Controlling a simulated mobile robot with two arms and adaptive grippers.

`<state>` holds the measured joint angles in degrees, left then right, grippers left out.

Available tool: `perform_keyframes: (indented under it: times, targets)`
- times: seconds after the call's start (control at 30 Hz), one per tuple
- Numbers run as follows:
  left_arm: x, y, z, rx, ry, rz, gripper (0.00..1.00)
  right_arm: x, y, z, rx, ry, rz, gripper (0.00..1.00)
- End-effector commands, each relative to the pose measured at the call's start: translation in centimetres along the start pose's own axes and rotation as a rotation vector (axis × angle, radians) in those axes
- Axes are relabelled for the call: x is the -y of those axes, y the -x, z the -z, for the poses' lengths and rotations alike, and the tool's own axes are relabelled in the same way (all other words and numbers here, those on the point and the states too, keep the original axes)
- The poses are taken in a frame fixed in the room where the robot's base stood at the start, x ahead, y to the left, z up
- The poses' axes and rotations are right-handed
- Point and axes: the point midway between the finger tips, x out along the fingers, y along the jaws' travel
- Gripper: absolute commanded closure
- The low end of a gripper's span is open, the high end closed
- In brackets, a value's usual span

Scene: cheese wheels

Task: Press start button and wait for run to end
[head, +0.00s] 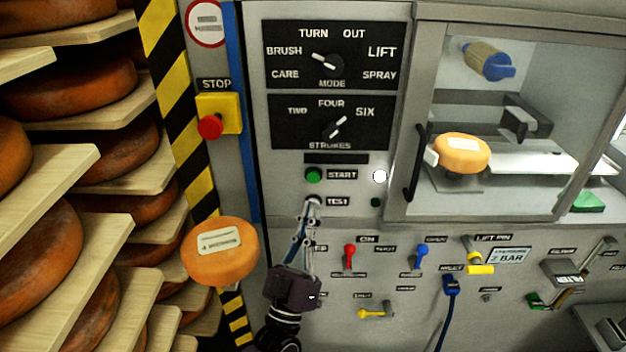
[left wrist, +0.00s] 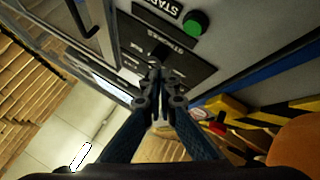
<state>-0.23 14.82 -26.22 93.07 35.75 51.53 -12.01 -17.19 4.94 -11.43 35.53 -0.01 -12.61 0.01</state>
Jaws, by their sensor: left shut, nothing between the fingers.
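The green START button (head: 313,175) is on the grey control panel, left of its START label. It also shows in the left wrist view (left wrist: 195,22), up and to the right of the fingertips. My left gripper (head: 312,204) is shut and empty, pointing up at the panel. In the head view its tips are just below the START button, over the TEST button's place, and hide most of that button. In the left wrist view the shut fingertips (left wrist: 157,76) appear in front of the strokes panel. I cannot tell whether they touch anything. A round white lamp (head: 380,176) is right of START.
A red STOP button (head: 210,127) on a yellow box is to the left. An orange labelled cheese wheel (head: 220,250) is left of my gripper. Wooden shelves (head: 95,110) with cheeses fill the left side. A glazed cabinet (head: 412,190) holding another cheese (head: 461,153) is at right.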

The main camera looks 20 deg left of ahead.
Motion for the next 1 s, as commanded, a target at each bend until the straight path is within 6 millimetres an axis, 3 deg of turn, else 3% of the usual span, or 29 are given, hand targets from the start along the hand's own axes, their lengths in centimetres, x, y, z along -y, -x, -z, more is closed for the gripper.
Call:
perform_keyframes:
  times: [0.5, 1.0]
  targets:
    - [3.4, -4.4, -3.4, -0.001, -0.001, 0.000, 1.00, 1.1, -3.0, -0.1, -0.002, -0.005, 0.012, 0.60]
    - [3.7, -5.0, -3.7, 0.001, -0.001, 0.000, 1.00, 0.7, -3.2, -0.1, -0.002, -0.003, 0.007, 0.60]
